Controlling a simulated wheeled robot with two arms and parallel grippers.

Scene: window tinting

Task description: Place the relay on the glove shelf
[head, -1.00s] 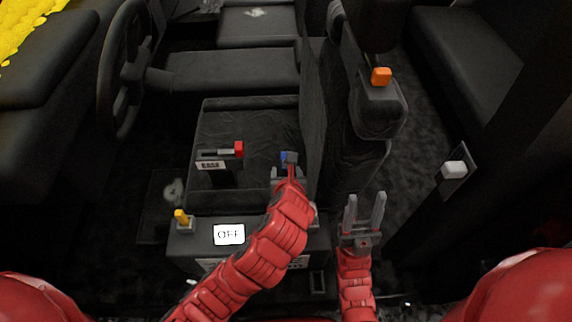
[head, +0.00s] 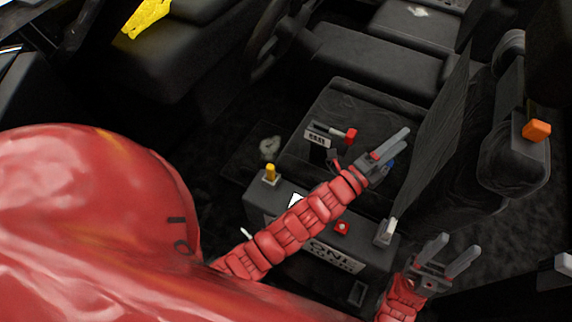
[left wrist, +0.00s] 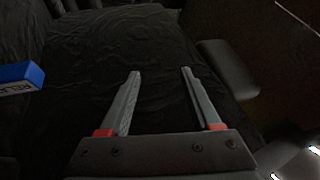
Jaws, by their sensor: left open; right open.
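The relay, a blue block with white lettering, shows at the left edge of the left wrist view (left wrist: 20,78), cut off by the frame. In the head view a small blue part of it (head: 390,167) shows just beside my left gripper (head: 404,139). My left gripper is open; in the left wrist view its fingers (left wrist: 160,73) are apart with nothing between them, and the relay is outside them to the left. My right gripper (head: 461,243) is open and empty at the lower right. I cannot tell which surface is the glove shelf.
A dark seat (head: 520,150) with an orange block (head: 537,130) stands at the right. A box (head: 385,262) with a yellow-topped switch (head: 270,173) and a red button (head: 342,227) is below my left arm. A red-ended lever (head: 350,135) is near my left gripper. A yellow sheet (head: 146,17) lies upper left.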

